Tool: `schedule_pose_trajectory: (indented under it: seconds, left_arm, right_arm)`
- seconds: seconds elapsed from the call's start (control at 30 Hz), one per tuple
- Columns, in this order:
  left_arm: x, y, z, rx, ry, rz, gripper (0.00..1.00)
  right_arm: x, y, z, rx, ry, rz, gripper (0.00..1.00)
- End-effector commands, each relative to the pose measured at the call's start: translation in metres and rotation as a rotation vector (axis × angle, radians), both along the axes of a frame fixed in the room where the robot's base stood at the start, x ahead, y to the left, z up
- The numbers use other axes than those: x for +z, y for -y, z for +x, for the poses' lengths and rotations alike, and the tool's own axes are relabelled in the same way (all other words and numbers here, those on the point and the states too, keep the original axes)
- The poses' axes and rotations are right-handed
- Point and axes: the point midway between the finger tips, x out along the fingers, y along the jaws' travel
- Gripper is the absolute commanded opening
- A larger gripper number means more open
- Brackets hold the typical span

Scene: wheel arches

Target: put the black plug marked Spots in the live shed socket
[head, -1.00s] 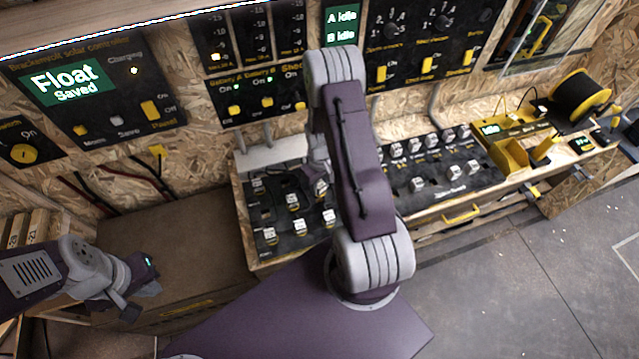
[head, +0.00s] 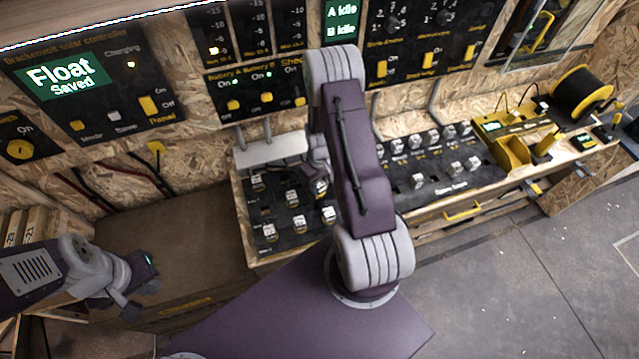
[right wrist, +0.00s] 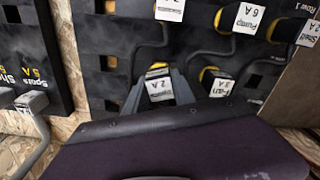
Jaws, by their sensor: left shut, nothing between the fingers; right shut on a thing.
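My right gripper (right wrist: 158,86) is shut on a plug (right wrist: 159,88) with a white label in the right wrist view. I read "2 A" on the label, but not its name; whether the plug is seated or raised is unclear. In the head view my right arm largely hides this gripper above the left plug board (head: 262,212). In the wrist view, lettering like "Spots" and "5 A" shows on another dark board (right wrist: 22,50) at the left edge. My left gripper (head: 132,300) is shut and empty at lower left, away from the boards.
Other plugs with white labels stand nearby, including one marked Pump (right wrist: 247,18) and one marked 3 A (right wrist: 218,84), with grey cables. The right board (head: 450,185) holds a row of plugs. A yellow tool rack and black reel (head: 580,95) stand farther right.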

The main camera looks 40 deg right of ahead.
Motion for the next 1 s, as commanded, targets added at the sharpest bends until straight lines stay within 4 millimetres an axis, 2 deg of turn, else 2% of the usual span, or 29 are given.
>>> schedule_pose_trajectory:
  seconds: [0.13, 0.5, 1.0]
  left_arm:
    - [-0.005, 0.000, 0.000, 0.000, 0.000, 0.000, 0.00]
    - [-0.006, 0.000, 0.000, 0.000, 0.000, 0.000, 0.00]
    - [-0.016, 0.000, 0.000, 0.000, 0.000, 0.000, 0.00]
  right_arm:
    - [-0.007, 0.000, 0.000, 0.000, 0.000, 0.000, 0.00]
    - [-0.008, 0.000, 0.000, 0.000, 0.000, 0.000, 0.00]
    - [-0.021, 0.000, 0.000, 0.000, 0.000, 0.000, 0.00]
